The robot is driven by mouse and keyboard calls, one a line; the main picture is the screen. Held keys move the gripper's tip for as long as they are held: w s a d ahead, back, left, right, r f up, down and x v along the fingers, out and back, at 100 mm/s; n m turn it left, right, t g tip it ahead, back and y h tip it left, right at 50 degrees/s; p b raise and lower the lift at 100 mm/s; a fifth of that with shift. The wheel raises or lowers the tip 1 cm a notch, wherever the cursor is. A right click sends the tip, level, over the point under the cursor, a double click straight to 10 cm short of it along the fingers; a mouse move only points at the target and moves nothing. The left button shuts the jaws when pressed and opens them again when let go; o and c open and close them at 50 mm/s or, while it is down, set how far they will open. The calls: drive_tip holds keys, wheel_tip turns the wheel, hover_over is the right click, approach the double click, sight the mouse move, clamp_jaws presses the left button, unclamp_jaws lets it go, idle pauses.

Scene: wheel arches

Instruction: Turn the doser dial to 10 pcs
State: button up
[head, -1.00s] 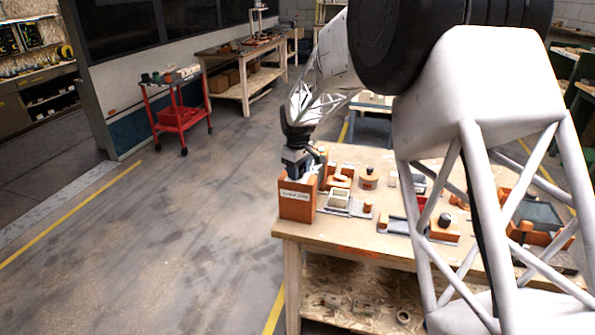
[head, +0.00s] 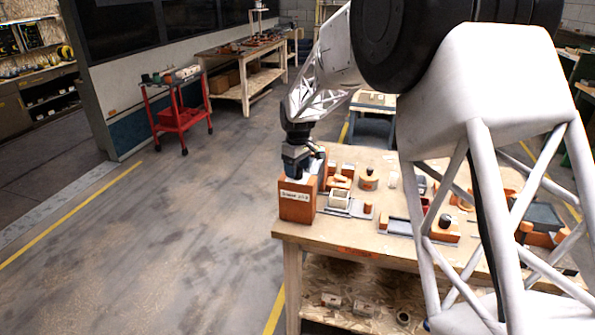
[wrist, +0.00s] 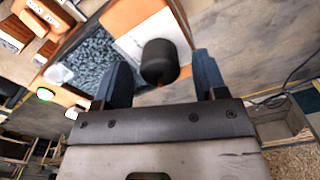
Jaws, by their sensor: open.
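The doser is an orange box (head: 297,205) with a white label on its front, at the table's near left corner in the head view. In the wrist view, a dark round knob (wrist: 159,62), which looks like the dial, stands by a white plate (wrist: 147,37) on the orange housing. My gripper (wrist: 162,70) is open, with one blue finger on each side of the knob and a gap on both sides. I cannot tell how deep the fingers reach. In the head view my gripper (head: 296,160) is at the box's top and hides the knob. The scale marks are not readable.
Grey small parts fill a bin (wrist: 92,58) beside the knob in the wrist view. On the wooden table (head: 345,237), a small white-and-grey fixture (head: 340,199) and several orange fixtures stand right of the doser.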

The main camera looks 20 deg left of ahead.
sight(299, 169)
drive_tip(key=shift+r, duration=3.15)
drive_tip(key=shift+d+r, duration=0.15)
drive_tip(key=shift+d, duration=0.1)
drive_tip(key=s+d+r+m, duration=0.2)
drive_tip(key=s+d+r, duration=0.3)
drive_tip(key=d, duration=0.4)
drive_tip(key=s+d+r+m+t, duration=0.1)
drive_tip(key=s+d+r+m, duration=0.1)
drive_tip(key=s+d, duration=0.6)
drive_tip(key=s+d+r+m, duration=0.35)
drive_tip(key=s+d, duration=0.25)
drive_tip(key=d, duration=0.4)
drive_tip(key=s+d+f+m, duration=0.1)
drive_tip(key=s+d+m, duration=0.1)
drive_tip(key=s+d, duration=0.3)
drive_tip(key=s+d+f+m+t, duration=0.1)
drive_tip(key=s+d, duration=0.4)
drive_tip(key=s, duration=0.9)
drive_tip(key=s+d+f+m, duration=0.2)
drive_tip(key=s+d, duration=0.4)
drive_tip(key=s, duration=0.3)
drive_tip(key=shift+s+f+m+t, duration=0.25)
drive_tip(key=shift+f+m+t, duration=0.1)
drive_tip(key=shift+m, duration=0.3)
